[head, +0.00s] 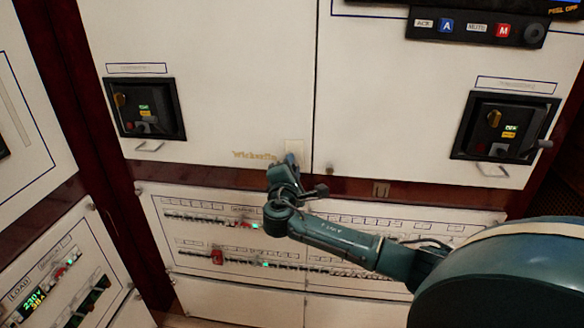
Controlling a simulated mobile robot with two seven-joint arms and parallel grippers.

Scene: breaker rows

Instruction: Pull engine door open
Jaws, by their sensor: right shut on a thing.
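Two large white doors stand side by side on the upper wall, the left door (215,60) and the right door (400,90). A narrow dark seam runs between them. My right gripper (292,163) is at the lower right corner of the left door, near the seam. It is shut on what appears to be a small pale tab (295,147) there. The fingers hide the grip itself. Both doors look flush and closed. I cannot tell which is labelled engine. My left gripper is not in view.
Black control units sit in the left door (145,108) and right door (503,127), with small handles below. A lower white breaker panel (190,245) with rows of switches lies beneath. Another panel (50,285) with a lit display stands at the left. My right arm crosses the lower right.

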